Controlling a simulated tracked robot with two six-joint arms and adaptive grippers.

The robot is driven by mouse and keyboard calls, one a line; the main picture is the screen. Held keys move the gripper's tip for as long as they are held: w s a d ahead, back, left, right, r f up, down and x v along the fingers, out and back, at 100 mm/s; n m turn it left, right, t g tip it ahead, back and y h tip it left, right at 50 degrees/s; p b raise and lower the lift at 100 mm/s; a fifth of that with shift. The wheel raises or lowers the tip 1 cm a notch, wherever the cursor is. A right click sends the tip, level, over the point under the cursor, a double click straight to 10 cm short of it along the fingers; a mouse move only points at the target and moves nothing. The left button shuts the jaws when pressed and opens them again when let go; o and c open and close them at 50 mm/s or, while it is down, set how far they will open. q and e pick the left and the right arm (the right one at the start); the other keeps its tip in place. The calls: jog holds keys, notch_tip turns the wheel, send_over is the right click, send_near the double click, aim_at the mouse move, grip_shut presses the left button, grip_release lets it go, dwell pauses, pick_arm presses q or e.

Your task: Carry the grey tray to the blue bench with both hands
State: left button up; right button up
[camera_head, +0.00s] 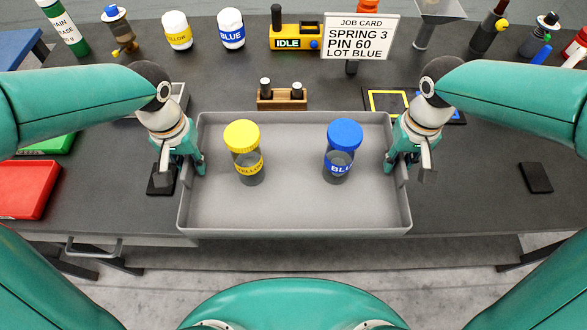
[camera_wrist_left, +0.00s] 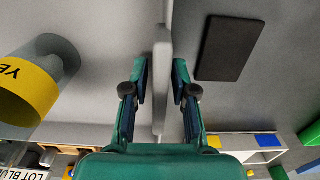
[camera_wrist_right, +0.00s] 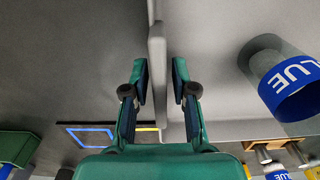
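The grey tray (camera_head: 290,215) rests on the dark worktop, its front wall at the worktop's front edge. A yellow-lidded jar (camera_head: 246,155) and a blue-lidded jar (camera_head: 341,155) stand upright in it. My left gripper (camera_head: 188,168) is at the tray's left wall; in the left wrist view its open fingers (camera_wrist_left: 160,85) straddle that wall with small gaps. My right gripper (camera_head: 402,170) is at the right wall; in the right wrist view its open fingers (camera_wrist_right: 160,85) straddle it likewise. A blue surface (camera_head: 20,48), apparently the blue bench, shows at the far left.
A red tray (camera_head: 25,190) and a green tray (camera_head: 50,145) lie left. A wooden holder (camera_head: 282,100) stands behind the tray, with a job card sign (camera_head: 360,38) and bottles further back. A black pad (camera_head: 536,178) lies right on mostly clear worktop.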

pick_arm(q)
grip_shut()
pick_arm(e)
grip_shut()
pick_arm(q)
jog(key=shift+r, duration=0.1)
pick_arm(e)
jog(key=shift+r, duration=0.1)
